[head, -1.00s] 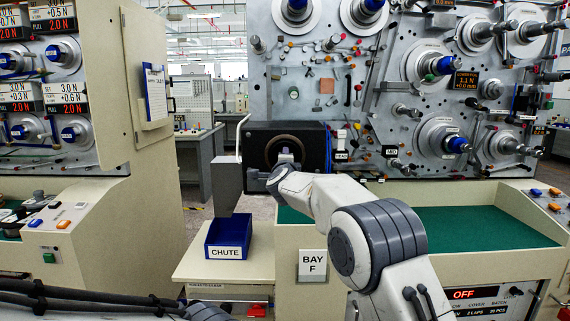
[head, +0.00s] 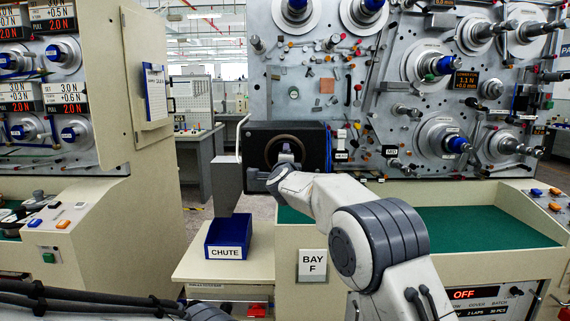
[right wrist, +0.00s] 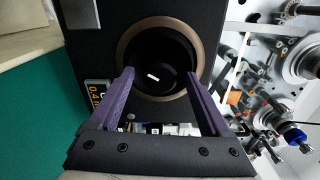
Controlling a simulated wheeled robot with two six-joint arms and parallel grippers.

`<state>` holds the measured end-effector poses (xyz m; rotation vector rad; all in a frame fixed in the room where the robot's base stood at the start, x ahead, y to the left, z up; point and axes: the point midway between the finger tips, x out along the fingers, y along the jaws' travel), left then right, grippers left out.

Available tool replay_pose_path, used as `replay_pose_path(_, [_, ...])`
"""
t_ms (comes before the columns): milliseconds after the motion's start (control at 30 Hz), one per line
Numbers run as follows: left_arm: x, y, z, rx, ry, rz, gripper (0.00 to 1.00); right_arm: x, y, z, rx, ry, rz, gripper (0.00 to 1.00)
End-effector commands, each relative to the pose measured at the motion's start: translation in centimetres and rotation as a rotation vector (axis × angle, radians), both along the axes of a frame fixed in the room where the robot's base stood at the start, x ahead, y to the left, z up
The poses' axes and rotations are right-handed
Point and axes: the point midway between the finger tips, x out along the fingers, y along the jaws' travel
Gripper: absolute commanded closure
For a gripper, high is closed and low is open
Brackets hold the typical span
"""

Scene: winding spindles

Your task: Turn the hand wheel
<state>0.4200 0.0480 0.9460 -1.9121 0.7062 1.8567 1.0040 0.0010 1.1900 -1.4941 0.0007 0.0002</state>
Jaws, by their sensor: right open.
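A bronze-brown ring (head: 287,136) sits on the front of a black box at the centre of the head view. In the right wrist view the ring (right wrist: 121,50) surrounds a dark round centre with a small white mark; I take it for the hand wheel. My right gripper (right wrist: 160,74) is open, its two purple fingers spread in front of the ring's lower half. Nothing shows between the fingertips; I cannot tell whether they touch the wheel. In the head view my right arm partly hides the ring. My left gripper is out of view.
A grey chute spout (head: 229,180) hangs above a blue bin (head: 229,231), left of my right forearm. The green bench top (head: 490,228) is clear.

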Motion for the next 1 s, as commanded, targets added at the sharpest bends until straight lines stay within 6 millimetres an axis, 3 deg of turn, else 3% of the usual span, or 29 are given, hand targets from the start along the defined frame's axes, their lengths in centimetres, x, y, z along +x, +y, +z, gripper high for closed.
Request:
replay_pose_path(333, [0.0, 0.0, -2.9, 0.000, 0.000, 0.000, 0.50, -5.3, 0.1, -0.3, 0.001, -0.001, 0.003, 0.19])
replay_pose_path(600, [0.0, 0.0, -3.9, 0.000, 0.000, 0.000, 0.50, -9.4, 0.1, -0.1, 0.000, 0.000, 0.001, 0.19])
replay_pose_path(1000, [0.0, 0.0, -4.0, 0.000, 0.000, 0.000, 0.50, -10.3, 0.0, -0.1, 0.000, 0.001, 0.001, 0.19])
